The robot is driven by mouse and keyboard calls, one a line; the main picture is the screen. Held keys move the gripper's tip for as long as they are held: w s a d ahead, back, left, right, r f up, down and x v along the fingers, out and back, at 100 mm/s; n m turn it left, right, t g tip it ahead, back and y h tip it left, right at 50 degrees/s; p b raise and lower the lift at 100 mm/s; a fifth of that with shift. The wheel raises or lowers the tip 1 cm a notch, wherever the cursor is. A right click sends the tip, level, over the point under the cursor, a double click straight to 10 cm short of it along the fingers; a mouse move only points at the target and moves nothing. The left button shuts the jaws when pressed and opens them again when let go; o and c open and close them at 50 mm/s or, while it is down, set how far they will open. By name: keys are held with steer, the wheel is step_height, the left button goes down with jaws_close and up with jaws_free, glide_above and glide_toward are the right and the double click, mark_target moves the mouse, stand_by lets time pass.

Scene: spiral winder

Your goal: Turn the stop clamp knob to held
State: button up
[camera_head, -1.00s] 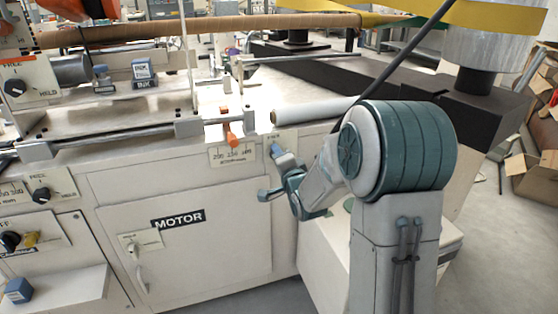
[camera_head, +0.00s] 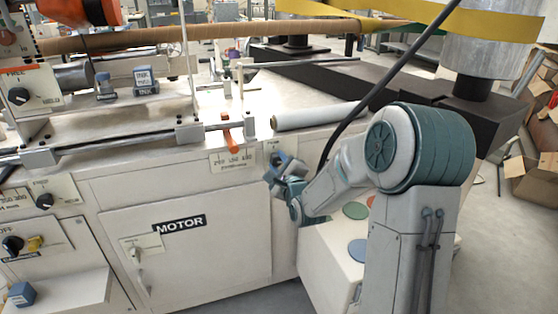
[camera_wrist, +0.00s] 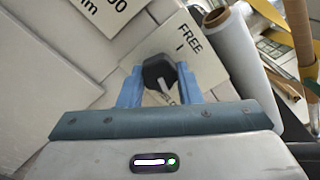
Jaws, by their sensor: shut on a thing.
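A black knob (camera_wrist: 157,69) with a white pointer line sits on a pale plate (camera_wrist: 205,68) marked FREE in the wrist view. My gripper (camera_wrist: 160,84) has its two blue fingers on either side of the knob, shut on it. The pointer line slants down and right in that view, away from the FREE mark.
The white cabinet (camera_head: 120,205) has a MOTOR door with a handle to the left. A numbered label (camera_head: 233,161) and an orange lever (camera_head: 227,140) are left of my gripper. A white roll (camera_head: 318,116) lies above it. Another FREE/HELD knob (camera_head: 18,96) is far left.

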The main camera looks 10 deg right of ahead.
steer(key=shift+m+p, duration=0.45)
steer(key=shift+m, duration=0.85)
steer(key=o, duration=1)
steer(key=shift+d, duration=0.1)
